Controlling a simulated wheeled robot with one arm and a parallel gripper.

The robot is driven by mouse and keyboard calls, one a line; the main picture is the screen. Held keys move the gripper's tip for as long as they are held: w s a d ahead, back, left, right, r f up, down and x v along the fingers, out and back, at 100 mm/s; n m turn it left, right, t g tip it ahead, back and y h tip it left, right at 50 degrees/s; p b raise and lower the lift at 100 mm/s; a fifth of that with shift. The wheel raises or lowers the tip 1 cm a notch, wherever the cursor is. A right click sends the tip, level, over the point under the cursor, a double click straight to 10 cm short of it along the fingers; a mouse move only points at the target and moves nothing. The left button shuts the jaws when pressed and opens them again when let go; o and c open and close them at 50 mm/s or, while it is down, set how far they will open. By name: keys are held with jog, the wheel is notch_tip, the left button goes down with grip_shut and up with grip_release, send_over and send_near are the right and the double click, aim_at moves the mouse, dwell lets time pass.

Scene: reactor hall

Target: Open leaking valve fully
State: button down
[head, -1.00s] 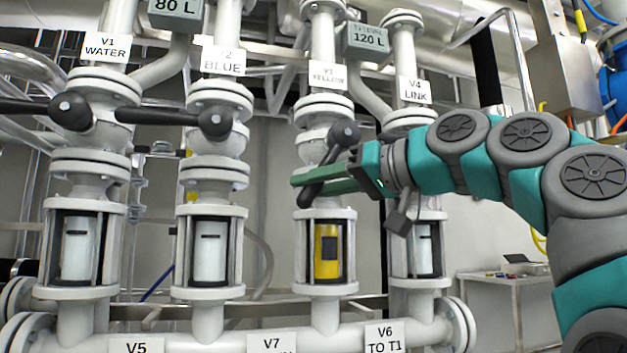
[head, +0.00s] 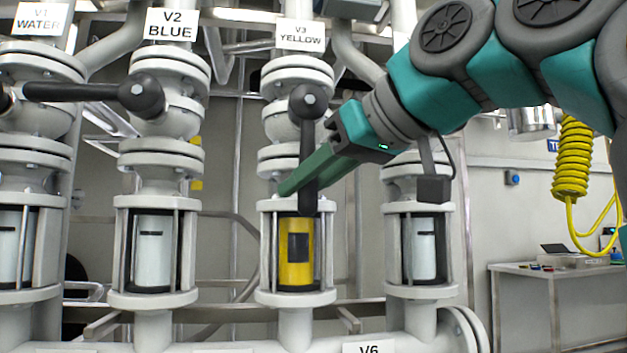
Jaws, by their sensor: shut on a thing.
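The V3 YELLOW valve has a dark lever (head: 308,150) that hangs straight down from its round hub. My green gripper (head: 288,186) reaches in from the right and is shut on this lever below the hub. A yellow sight glass (head: 296,255) sits beneath it. The V2 BLUE valve's lever (head: 85,92) points left, level, above a pale sight glass (head: 153,252). No leak shows clearly on any valve.
The V1 WATER pipe (head: 36,149) stands at the far left. Right of V3, another column with a pale sight glass (head: 424,250) stands partly behind my arm. A steel bench (head: 540,270) and a coiled yellow hose (head: 571,160) are at right.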

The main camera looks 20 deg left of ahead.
jog(key=shift+w, duration=0.15)
jog(key=c, duration=0.7)
grip_release()
